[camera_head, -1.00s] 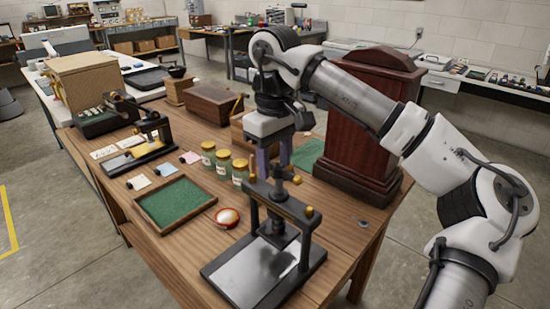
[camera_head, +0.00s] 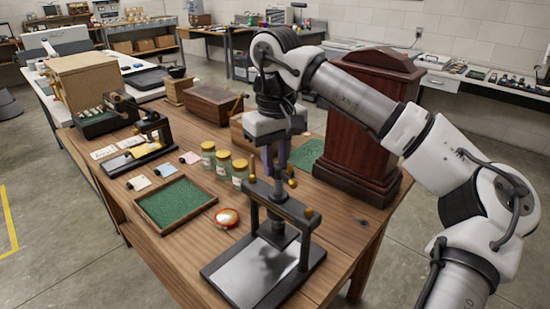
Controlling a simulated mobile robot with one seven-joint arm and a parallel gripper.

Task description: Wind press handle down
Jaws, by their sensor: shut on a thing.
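The press (camera_head: 300,212) is a black frame with two posts, a top crossbar with brass knobs and a bright metal bed, at the front of the wooden table. Its handle (camera_head: 292,183) sits on top of the central screw, with a brass end showing at the right of my fingers. My gripper (camera_head: 275,163) points straight down over the press, its purple-grey fingers shut on the press handle. The fingers hide the middle of the handle, so the exact grip is hard to see. The dark platen (camera_head: 279,236) hangs under the crossbar, above the bed.
A tall dark red wooden case (camera_head: 362,130) stands close to the right of my gripper. Several lidded jars (camera_head: 223,165), a green-lined tray (camera_head: 176,203) and a small red-rimmed dish (camera_head: 227,217) lie left of the press. A wooden box (camera_head: 212,103) stands behind.

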